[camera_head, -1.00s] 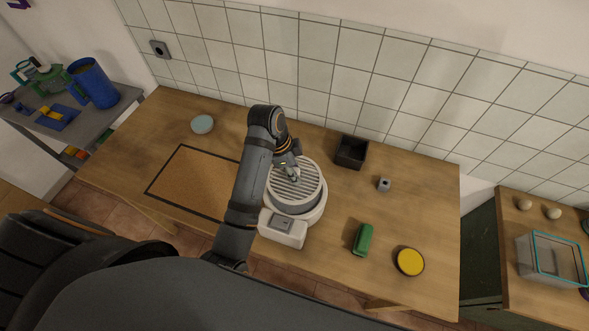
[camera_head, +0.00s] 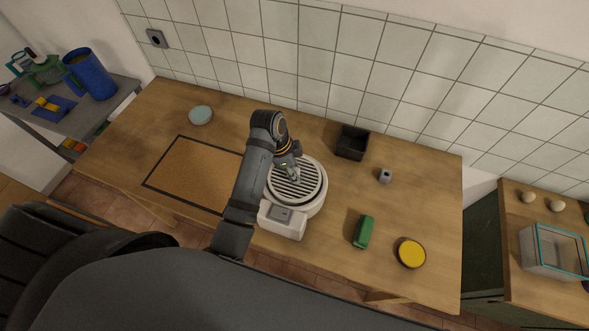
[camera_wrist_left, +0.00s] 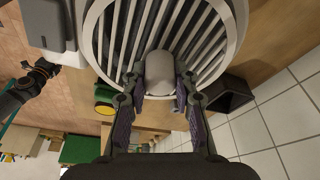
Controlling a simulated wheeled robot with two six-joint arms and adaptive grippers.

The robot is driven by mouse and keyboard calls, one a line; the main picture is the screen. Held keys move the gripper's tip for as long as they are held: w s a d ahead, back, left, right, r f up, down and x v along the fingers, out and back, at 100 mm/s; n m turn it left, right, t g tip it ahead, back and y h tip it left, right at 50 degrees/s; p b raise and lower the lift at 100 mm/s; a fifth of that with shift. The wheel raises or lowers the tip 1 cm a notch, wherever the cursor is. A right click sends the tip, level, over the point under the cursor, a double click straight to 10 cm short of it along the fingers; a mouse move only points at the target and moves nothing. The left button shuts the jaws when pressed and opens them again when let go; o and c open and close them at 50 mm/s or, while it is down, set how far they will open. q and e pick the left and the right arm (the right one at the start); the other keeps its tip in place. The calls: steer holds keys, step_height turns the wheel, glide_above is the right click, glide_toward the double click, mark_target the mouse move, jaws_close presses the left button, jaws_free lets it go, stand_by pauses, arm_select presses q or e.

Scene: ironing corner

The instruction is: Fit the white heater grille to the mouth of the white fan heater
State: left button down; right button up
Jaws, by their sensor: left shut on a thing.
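The white fan heater (camera_head: 284,222) stands on the wooden table, its round mouth facing up. The white slatted grille (camera_head: 291,186) lies level at the mouth, inside the pale rim; I cannot tell if it is fully seated. My left gripper (camera_head: 296,175) is above it, shut on the grille's knob. In the left wrist view the rounded pale knob (camera_wrist_left: 160,72) sits between both fingers, with the grille's slats (camera_wrist_left: 205,45) behind it. My arm hides part of the grille's left side. A dark arm, apparently my right, shows at the left of the wrist view; its jaws are unclear.
A black open box (camera_head: 352,142) and small grey block (camera_head: 385,176) stand right of the heater. A green block (camera_head: 363,232) and yellow-topped round tin (camera_head: 411,253) lie front right. A cork mat (camera_head: 193,175) and pale blue dish (camera_head: 201,115) are left. The table's right side has free room.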

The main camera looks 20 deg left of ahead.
arm_select(q)
steer(key=shift+f, duration=0.7)
arm_select(e)
steer(key=shift+d+f, duration=0.25)
steer(key=shift+d, duration=0.15)
arm_select(q)
steer(key=shift+f+b, duration=0.35)
arm_select(e)
steer(key=shift+s+f, duration=0.1)
arm_select(q)
steer(key=c, duration=1)
jaws_free()
steer(key=shift+r, duration=0.1)
arm_select(e)
steer(key=shift+a, duration=0.2)
arm_select(q)
steer(key=v, duration=0.7)
steer(key=shift+s+r, duration=0.1)
steer(key=shift+r, duration=0.15)
arm_select(e)
steer(key=shift+d, duration=0.1)
arm_select(q)
steer(key=shift+f, duration=0.1)
